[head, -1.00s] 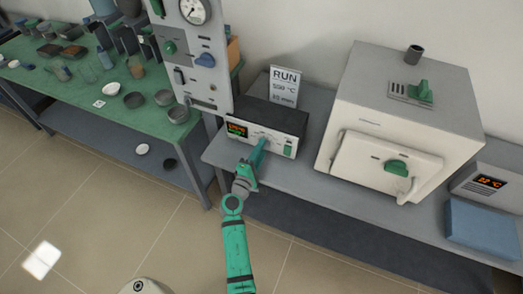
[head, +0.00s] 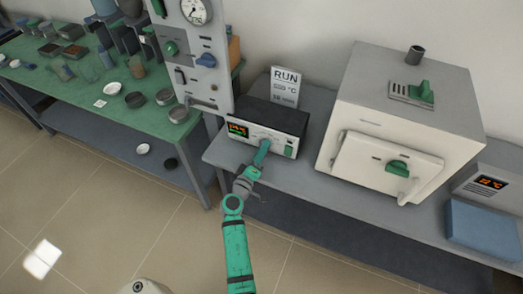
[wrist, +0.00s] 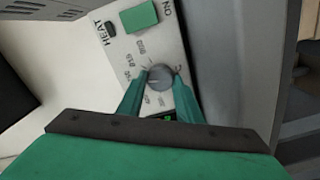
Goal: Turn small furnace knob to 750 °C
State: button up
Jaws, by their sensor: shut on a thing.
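The control box (head: 289,119) with a dark top and light front panel stands on the grey bench, left of the white furnace. Its small display (head: 238,130) is lit, but the digits are too small to read. In the wrist view the grey round knob (wrist: 160,77) sits on the panel among printed numbers, below a green switch (wrist: 139,16) marked ON and a HEAT label. My gripper (head: 264,146) is at the panel front, its green fingers on both sides of the knob, shut on it. It also shows in the wrist view (wrist: 158,92). The exact setting is unclear.
A RUN card (head: 285,87) stands behind the box. The white furnace (head: 385,160) with green handles is to the right, beside a blue block (head: 483,222). A grey gauge panel (head: 205,75) rises at the left, near a green table (head: 75,103) with dishes.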

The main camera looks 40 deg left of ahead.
jog(key=shift+d, duration=0.1)
dwell(0.3)
jog(key=o, duration=1)
jog(key=shift+o, duration=0.2)
jog(key=v, duration=1.1)
